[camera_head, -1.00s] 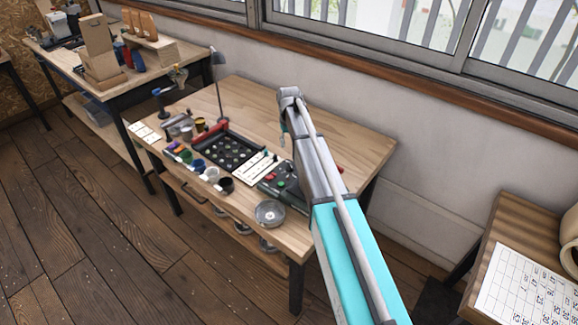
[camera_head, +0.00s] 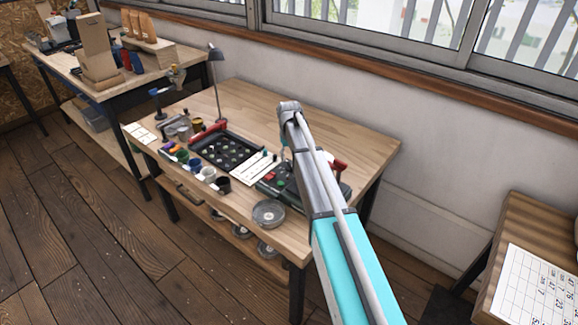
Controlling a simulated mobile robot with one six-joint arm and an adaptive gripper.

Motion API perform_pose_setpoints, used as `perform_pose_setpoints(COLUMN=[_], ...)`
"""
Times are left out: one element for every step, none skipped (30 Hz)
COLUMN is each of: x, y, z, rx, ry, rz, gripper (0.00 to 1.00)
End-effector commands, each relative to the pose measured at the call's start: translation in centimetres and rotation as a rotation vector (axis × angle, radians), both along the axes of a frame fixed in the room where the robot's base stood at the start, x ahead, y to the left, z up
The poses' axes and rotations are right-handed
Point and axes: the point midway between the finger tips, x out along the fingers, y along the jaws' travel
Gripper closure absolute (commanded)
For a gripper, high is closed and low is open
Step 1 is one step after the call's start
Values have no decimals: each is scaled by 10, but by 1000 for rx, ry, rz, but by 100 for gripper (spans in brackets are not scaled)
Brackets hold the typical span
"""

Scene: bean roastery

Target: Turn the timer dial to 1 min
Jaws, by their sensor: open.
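A dark green control box (camera_head: 268,187) with small red and green buttons stands at the right part of the wooden workbench (camera_head: 330,130). My arm passes in front of its right side and hides part of it. I cannot make out a timer dial or its markings at this size. My gripper is not visible. Only my arm shows, reaching up from the bottom right and bending over the bench, with a thin part hanging down behind it near the box.
A white card (camera_head: 253,167) and a black tray (camera_head: 227,150) of small round items lie left of the box. A round metal dish (camera_head: 268,213) sits at the front edge. The bench's back right is clear.

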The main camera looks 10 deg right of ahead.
Motion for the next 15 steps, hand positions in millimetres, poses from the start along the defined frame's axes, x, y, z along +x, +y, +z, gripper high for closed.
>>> perform_pose_setpoints(x=[0, 0, 0, 0, 0, 0, 0, 0, 0, 0, 0, 0, 0, 0, 0], y=[0, 0, 0, 0, 0, 0, 0, 0, 0, 0, 0, 0, 0, 0, 0], z=[-8, -10, -13, -15, -17, -19, -21, -22, -24, -25, -26, -27, -28, -28, -29], rx=[0, 0, 0, 0, 0, 0, 0, 0, 0, 0, 0, 0, 0, 0, 0], ry=[0, 0, 0, 0, 0, 0, 0, 0, 0, 0, 0, 0, 0, 0, 0], rz=[0, 0, 0, 0, 0, 0, 0, 0, 0, 0, 0, 0, 0, 0, 0], gripper=[46, 46, 46, 46, 46, 46, 46, 46, 46, 46, 46, 46, 46, 46, 46])
